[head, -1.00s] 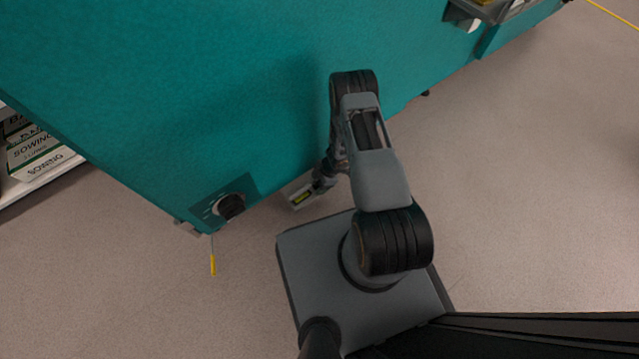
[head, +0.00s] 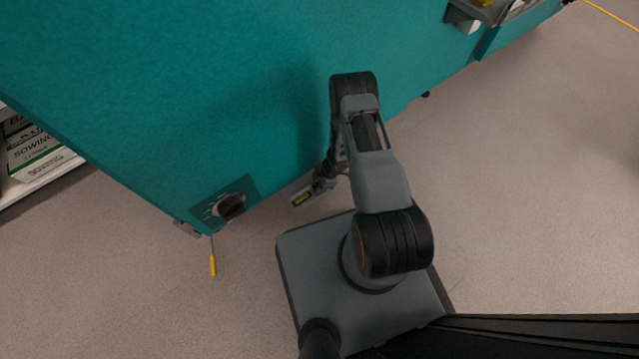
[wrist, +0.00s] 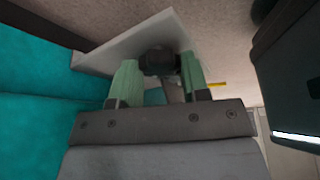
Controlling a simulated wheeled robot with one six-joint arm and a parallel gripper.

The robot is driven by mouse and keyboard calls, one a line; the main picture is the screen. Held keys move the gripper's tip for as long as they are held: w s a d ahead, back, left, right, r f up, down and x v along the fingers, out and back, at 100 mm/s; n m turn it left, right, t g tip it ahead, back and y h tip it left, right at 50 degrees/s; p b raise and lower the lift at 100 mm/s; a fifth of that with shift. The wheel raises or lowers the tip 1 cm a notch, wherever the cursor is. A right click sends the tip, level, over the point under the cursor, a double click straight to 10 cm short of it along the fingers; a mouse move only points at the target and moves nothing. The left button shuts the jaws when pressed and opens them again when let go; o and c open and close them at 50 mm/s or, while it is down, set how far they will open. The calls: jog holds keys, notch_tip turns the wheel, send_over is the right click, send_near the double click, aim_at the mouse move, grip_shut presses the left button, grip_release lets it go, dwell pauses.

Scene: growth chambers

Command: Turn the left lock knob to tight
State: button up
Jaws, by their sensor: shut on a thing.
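In the wrist view the two green fingers of my gripper (wrist: 158,82) stand on either side of a dark knob (wrist: 157,62), which I take as the left lock knob. They are shut on it. A pale plate (wrist: 105,54) lies behind the knob. The knob's pointer and markings cannot be read there. In the head view my arm reaches down beside the teal chamber wall (head: 180,100).
Another dark round knob (head: 231,206) on a marked plate sits at the chamber's lower left corner. A yellow-tipped rod (head: 213,265) hangs below it. Shelves with labelled bags (head: 35,155) stand at left. A tray (head: 482,10) is at upper right. The floor at right is clear.

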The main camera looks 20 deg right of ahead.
jog(key=shift+s+m+t+h, duration=0.15)
jog(key=shift+m+t, duration=0.4)
jog(key=shift+m, duration=0.9)
jog(key=shift+w+m+t+h, duration=0.1)
jog(key=shift+m+t+h, duration=0.3)
jog(key=shift+m, duration=1.05)
jog(key=shift+a+t, duration=0.1)
jog(key=shift+t, duration=0.15)
jog(key=o, duration=0.9)
jog(key=shift+o, duration=0.2)
jog(key=shift+s, duration=0.1)
jog(key=p+v, duration=0.5)
jog(key=v, duration=0.8)
jog(key=shift+d+r+p, duration=0.25)
jog(key=shift+r+p, duration=0.05)
jog(key=shift+p, duration=0.1)
